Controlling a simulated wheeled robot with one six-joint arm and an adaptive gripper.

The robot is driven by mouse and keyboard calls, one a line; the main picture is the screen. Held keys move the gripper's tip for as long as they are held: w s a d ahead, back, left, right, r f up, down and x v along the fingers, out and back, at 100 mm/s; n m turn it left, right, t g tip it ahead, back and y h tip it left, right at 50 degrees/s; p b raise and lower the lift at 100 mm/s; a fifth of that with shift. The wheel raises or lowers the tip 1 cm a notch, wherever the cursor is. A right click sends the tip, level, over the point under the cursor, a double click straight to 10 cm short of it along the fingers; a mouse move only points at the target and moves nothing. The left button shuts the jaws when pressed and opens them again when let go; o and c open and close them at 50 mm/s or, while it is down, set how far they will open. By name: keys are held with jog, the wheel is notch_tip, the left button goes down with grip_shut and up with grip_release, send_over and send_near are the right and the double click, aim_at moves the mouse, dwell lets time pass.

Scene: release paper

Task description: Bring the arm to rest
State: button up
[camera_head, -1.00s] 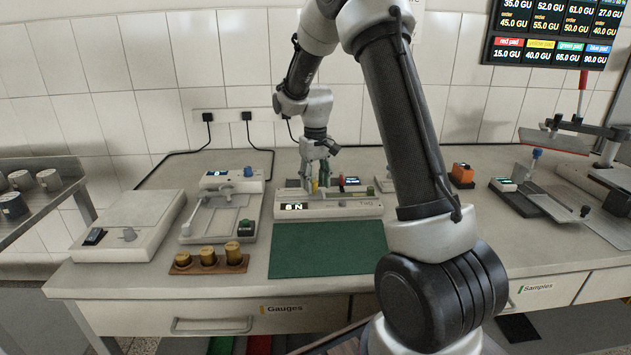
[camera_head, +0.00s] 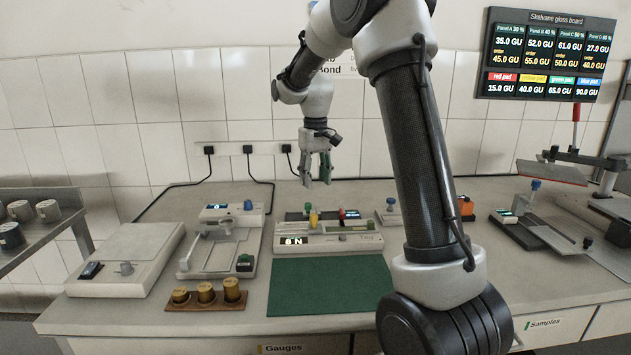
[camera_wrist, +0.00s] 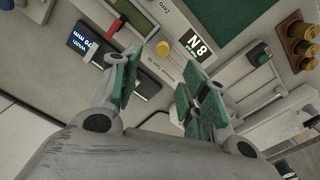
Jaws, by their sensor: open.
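My gripper (camera_head: 316,184) is open and empty in the head view. It hangs fingers down above the back of the bench, over the tester (camera_head: 330,239) with the lit "8 N" display. A gap of air shows between the fingertips and the tester. In the wrist view my gripper (camera_wrist: 158,92) shows two green-padded fingers spread apart with nothing between them. The tester's display (camera_wrist: 200,47) lies beyond the fingers there. My arm's upper links cross the right half of the head view.
A green mat (camera_head: 330,287) lies in front of the tester. Brass weights stand in a wooden holder (camera_head: 206,306) at its left. White instruments stand further left, and a lever device (camera_head: 540,228) stands right. A gloss board (camera_head: 545,55) hangs on the wall. Bare bench shows between the devices.

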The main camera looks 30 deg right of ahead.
jog(key=s+r+t, duration=0.2)
jog(key=s+r, duration=0.1)
jog(key=s, duration=1.3)
jog(key=s+a+r+t, duration=0.1)
jog(key=s+r+t, duration=0.1)
jog(key=s, duration=1.4)
jog(key=shift+s+a+r+m, duration=0.15)
jog(key=shift+a+r+m, duration=0.2)
jog(key=shift+r, duration=0.25)
